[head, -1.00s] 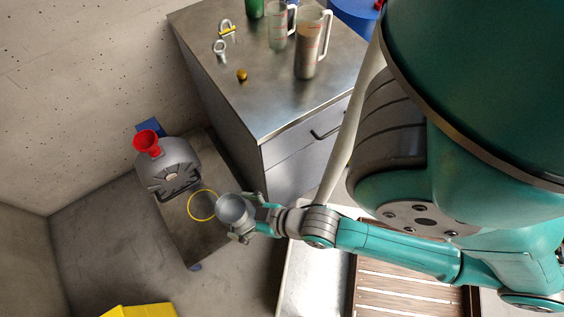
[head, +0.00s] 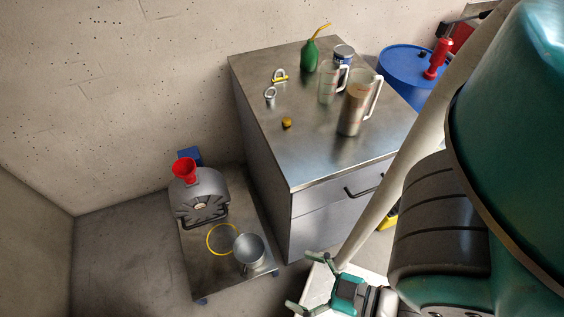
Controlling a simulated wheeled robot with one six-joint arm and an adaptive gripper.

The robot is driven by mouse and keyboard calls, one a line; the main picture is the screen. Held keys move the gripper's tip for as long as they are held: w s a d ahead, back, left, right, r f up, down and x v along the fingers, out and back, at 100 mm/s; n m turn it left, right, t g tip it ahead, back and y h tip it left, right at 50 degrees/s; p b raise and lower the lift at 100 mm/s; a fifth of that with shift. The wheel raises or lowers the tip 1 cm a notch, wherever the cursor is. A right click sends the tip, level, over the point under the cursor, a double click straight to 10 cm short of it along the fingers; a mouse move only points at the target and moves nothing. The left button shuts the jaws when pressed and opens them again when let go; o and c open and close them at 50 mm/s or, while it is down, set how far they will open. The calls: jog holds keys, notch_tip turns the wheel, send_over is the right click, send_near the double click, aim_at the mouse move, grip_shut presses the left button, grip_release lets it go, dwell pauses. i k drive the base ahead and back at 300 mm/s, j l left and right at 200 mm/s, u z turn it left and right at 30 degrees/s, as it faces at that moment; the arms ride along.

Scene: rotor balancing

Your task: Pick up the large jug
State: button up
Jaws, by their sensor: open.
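The large jug (head: 355,103) is a tall clear measuring jug with a handle on its right side, holding brownish contents. It stands upright on the metal cabinet top (head: 315,160), near the right edge. A smaller clear jug (head: 328,84) stands just behind and left of it. My gripper (head: 306,281) is open and empty at the bottom of the head view, its fingers pointing left. It is well below and in front of the cabinet top, apart from the large jug.
A green oil can (head: 310,57), a tin (head: 343,53), two shackles and a yellow knob (head: 287,122) are on the cabinet. A grey bucket (head: 249,249) and a grey machine with a red funnel (head: 184,170) sit on a low trolley. A blue drum (head: 405,74) stands right.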

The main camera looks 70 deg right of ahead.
aim_at(360, 104)
jog(key=l+z, duration=0.2)
jog(key=z, duration=1.3)
jog(key=j+u, duration=0.3)
jog(key=u, duration=0.2)
jog(key=j+u, duration=0.3)
jog(key=u, duration=0.2)
jog(key=z, duration=1.4)
jog(key=k+j+z, duration=0.1)
jog(key=z, duration=0.3)
jog(key=k+z, duration=0.55)
jog(key=z, duration=0.3)
